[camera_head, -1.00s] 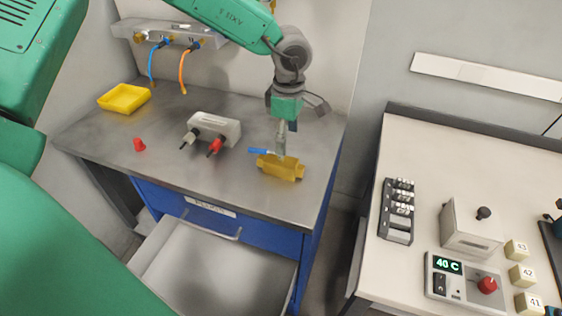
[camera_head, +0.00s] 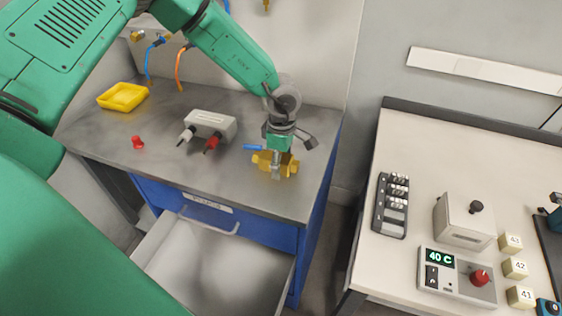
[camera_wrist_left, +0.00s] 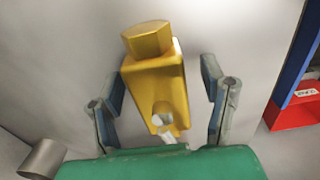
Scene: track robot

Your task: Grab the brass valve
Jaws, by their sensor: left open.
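The brass valve (camera_head: 289,167) lies on the grey workbench, near its right front corner. A small blue piece shows at its left; I cannot tell if it is joined. My left gripper (camera_head: 276,170) points down over the valve and partly hides it in the head view. In the left wrist view the valve (camera_wrist_left: 155,88), with a hexagonal end, sits between the two spread fingers of the left gripper (camera_wrist_left: 163,78). A gap shows on each side, so the fingers do not grip it. My right gripper is in neither view.
A grey box with white and red plugs (camera_head: 210,125), a red cap (camera_head: 138,142) and a yellow tray (camera_head: 103,101) stand left on the workbench (camera_head: 180,160). An open drawer (camera_head: 215,262) juts out below. A white table (camera_head: 340,275) with devices stands at right.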

